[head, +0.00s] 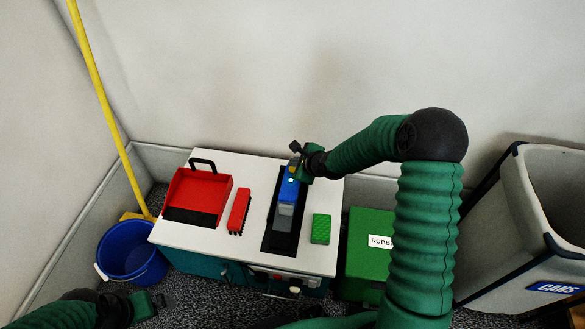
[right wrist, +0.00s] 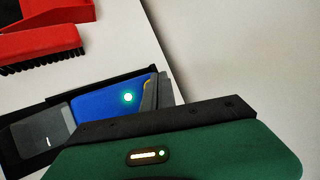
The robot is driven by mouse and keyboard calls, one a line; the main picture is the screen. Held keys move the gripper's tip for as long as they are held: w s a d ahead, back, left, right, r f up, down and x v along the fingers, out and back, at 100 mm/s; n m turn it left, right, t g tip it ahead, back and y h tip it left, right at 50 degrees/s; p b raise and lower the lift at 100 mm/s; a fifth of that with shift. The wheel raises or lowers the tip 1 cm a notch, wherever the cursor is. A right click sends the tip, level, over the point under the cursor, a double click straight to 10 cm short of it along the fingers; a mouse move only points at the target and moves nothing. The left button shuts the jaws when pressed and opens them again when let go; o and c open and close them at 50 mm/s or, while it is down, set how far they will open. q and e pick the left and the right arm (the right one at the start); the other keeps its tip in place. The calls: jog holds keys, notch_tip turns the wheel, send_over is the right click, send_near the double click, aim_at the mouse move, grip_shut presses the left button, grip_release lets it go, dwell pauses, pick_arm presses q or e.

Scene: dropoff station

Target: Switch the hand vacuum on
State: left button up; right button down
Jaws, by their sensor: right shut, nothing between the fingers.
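The hand vacuum (head: 288,196) lies in a black tray (head: 270,244) on the white cabinet top. It has a blue body and a grey nozzle end towards the front. A small light on its blue body glows pale green-white; the vacuum also shows in the right wrist view (right wrist: 95,112). My right gripper (head: 297,158) is at the back end of the vacuum, shut and empty. In the right wrist view the green and black gripper housing hides part of the vacuum's back end. I cannot tell if it touches the vacuum. My left gripper (head: 150,303) is low at the left, apart from the cabinet.
On the cabinet top (head: 255,172) are a red dustpan (head: 205,184), a red brush (head: 238,210) and a green sponge (head: 321,228). A blue bucket (head: 130,255) and yellow pole (head: 105,100) stand left. A green box (head: 366,220) and grey bin (head: 500,220) stand right.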

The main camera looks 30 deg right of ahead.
dwell(0.5)
jog(key=shift+f, duration=0.45)
dwell(0.4)
jog(key=shift+r+p, duration=0.55)
jog(key=shift+p, duration=0.55)
jog(key=shift+f, duration=0.1)
